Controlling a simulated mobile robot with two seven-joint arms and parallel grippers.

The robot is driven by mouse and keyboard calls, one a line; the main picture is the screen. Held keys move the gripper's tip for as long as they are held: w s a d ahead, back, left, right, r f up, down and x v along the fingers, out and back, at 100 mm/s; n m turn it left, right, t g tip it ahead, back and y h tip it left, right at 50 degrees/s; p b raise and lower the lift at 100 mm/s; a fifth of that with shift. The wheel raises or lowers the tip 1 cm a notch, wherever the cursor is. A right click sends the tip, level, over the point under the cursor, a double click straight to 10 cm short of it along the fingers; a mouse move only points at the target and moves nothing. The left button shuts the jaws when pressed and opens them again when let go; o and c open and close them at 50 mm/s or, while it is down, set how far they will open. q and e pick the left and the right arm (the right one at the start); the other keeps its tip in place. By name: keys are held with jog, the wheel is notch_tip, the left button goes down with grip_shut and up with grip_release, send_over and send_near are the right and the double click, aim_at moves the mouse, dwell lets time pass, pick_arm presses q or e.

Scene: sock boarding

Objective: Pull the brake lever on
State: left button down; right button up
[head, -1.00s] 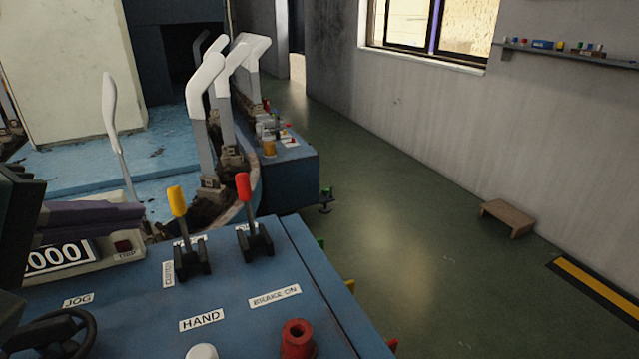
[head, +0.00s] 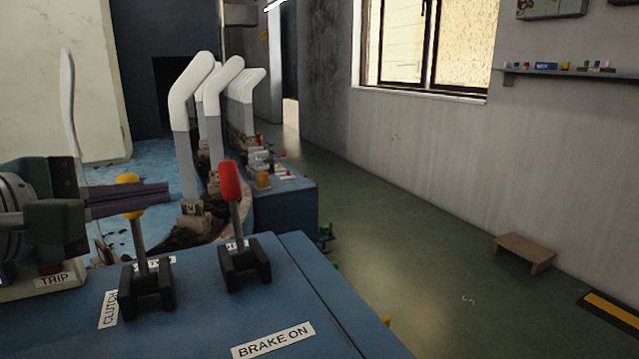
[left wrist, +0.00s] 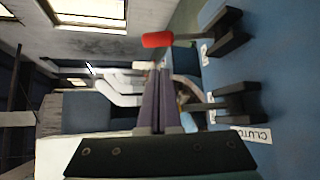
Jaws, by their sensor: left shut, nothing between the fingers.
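The brake lever has a red grip (head: 229,181) on a grey shaft in a black bracket. It stands nearly upright, tilted slightly left, behind the "BRAKE ON" label (head: 273,341). Its red grip also shows in the left wrist view (left wrist: 171,39), beyond and right of the fingertips. My left gripper (head: 167,194) is shut and empty, its purple fingers pointing right toward the brake lever, with a gap between. The fingers cross in front of the clutch lever's yellow grip (head: 127,179) and hide its middle. My right gripper is not in view.
The clutch lever stands close left of the brake lever on the blue console (head: 205,325). The "TRIP" panel (head: 57,281) lies below my left arm. Open floor (head: 420,270) and a small wooden step (head: 524,250) are at right.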

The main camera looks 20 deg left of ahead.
aim_at(235, 213)
pick_arm(q)
jog(key=b+x, duration=0.2)
jog(key=x, duration=0.8)
jog(key=shift+b, duration=0.3)
